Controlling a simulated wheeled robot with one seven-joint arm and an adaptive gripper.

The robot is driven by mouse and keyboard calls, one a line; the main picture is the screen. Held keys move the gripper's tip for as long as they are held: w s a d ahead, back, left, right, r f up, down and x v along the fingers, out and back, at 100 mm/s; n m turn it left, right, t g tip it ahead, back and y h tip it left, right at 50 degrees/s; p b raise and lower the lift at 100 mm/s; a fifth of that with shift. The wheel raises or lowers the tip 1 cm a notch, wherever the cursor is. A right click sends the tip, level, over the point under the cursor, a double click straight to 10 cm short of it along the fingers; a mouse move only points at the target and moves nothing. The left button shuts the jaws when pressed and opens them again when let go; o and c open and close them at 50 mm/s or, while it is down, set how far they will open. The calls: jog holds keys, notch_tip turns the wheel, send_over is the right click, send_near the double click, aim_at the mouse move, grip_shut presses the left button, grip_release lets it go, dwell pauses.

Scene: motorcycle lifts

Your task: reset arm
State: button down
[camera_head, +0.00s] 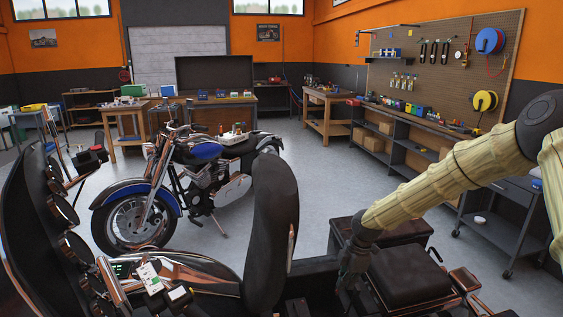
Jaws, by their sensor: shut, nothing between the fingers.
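My arm (455,180), in a pale yellow sleeve, reaches in from the right edge and slopes down to the left. My gripper (350,282) is at its lower end, dark and pointing down, shut and empty. It hangs just left of a black padded seat (410,272) and to the right of a tall black backrest (270,232). Its fingertips blend into the dark surfaces below, so I cannot tell whether they touch anything.
A blue and black motorcycle (205,170) stands in the middle. Dark motorcycle parts fill the near left, with a small white card (150,278) on them. A wheeled grey cart (507,225) stands at right. A long workbench (420,128) lines the right wall. Grey floor (310,170) is clear beyond.

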jog(key=s+a+f+m+g+y, duration=0.1)
jog(key=s+a+f+m, duration=0.3)
jog(key=s+f, duration=0.65)
jog(key=s+a+f+m, duration=0.2)
jog(key=s+f+m, duration=0.3)
jog(key=s+f, duration=0.6)
jog(key=s+d+f+m+h, duration=0.1)
jog(key=s+d+m, duration=0.1)
jog(key=s, duration=0.7)
jog(key=s+d+f+m, duration=0.1)
jog(key=s+d+m, duration=0.2)
jog(key=s, duration=0.6)
jog(key=s+d+f+m+h, duration=0.1)
jog(key=s+d+f+m, duration=0.1)
jog(key=s+m, duration=0.4)
jog(key=s+d, duration=0.1)
jog(key=s, duration=0.2)
jog(key=shift+d+h, duration=0.25)
jog(key=shift+h, duration=0.05)
jog(key=shift+s, duration=0.1)
